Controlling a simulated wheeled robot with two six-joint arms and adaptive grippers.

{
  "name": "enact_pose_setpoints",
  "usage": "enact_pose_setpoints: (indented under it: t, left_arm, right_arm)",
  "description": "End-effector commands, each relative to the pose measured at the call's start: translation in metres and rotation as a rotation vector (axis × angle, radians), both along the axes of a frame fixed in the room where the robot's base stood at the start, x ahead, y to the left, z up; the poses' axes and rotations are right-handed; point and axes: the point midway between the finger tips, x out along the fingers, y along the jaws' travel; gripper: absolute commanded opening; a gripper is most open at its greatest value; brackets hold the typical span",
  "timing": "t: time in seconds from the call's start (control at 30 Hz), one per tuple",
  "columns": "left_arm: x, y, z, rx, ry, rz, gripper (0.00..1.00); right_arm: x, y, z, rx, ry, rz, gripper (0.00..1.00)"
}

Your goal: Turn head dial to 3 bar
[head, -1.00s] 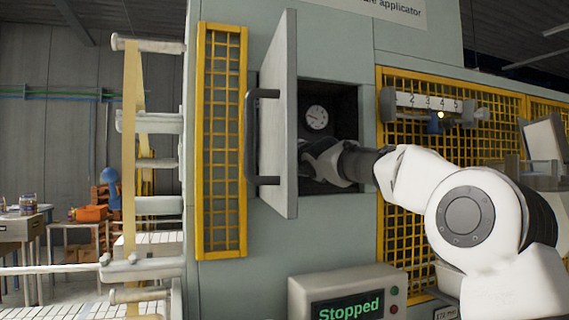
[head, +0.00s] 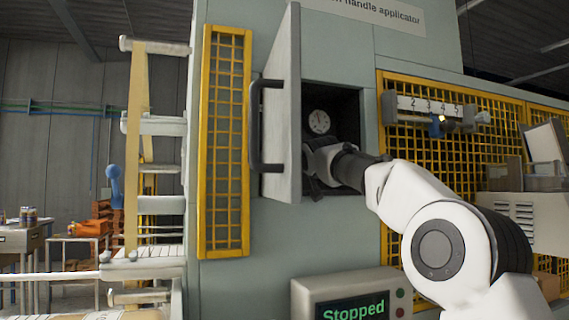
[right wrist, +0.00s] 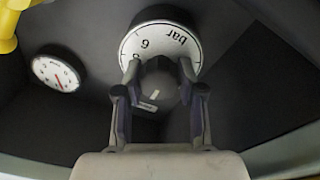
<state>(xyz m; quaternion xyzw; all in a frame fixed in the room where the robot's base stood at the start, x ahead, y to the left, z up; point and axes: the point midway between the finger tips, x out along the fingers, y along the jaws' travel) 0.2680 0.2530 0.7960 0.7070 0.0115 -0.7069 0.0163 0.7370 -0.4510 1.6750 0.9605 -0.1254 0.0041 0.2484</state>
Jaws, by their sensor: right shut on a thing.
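My right gripper (right wrist: 160,74) is shut on the knob, one finger on each side. The 3 on the scale cannot be made out in the right wrist view. In the head view my right arm reaches into the open cabinet (head: 345,100), and the knob is hidden there. A round white gauge (head: 319,121) is on the cabinet's back wall; it also shows in the right wrist view (right wrist: 57,73), with a red needle. My left gripper is out of view.
The cabinet door (head: 285,110) stands open left of my right wrist, with a dark handle (head: 256,130). A panel (head: 350,300) reading "Stopped" is below. A yellow mesh guard (head: 410,215) and a numbered scale (head: 430,106) are to the right.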

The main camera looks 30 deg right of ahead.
Motion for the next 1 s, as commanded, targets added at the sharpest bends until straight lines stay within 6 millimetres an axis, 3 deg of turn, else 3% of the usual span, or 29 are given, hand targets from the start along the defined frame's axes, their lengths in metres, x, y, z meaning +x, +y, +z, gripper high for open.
enact_pose_setpoints:
  t: [0.53,0.57,0.6,1.0]
  left_arm:
    - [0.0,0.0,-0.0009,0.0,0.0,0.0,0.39]
    - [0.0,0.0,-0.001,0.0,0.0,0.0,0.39]
    - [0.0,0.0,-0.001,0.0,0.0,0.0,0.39]
    - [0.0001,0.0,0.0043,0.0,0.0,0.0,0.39]
  right_arm:
    - [-0.0021,0.0002,0.0062,0.023,-0.018,0.001,0.03]
    - [-0.0021,0.0002,0.0062,0.023,-0.018,0.001,0.49]
    - [-0.002,0.0002,0.006,0.024,-0.017,0.0,0.63]
    - [-0.0007,-0.0001,0.0038,-0.02,0.003,0.0,0.64]
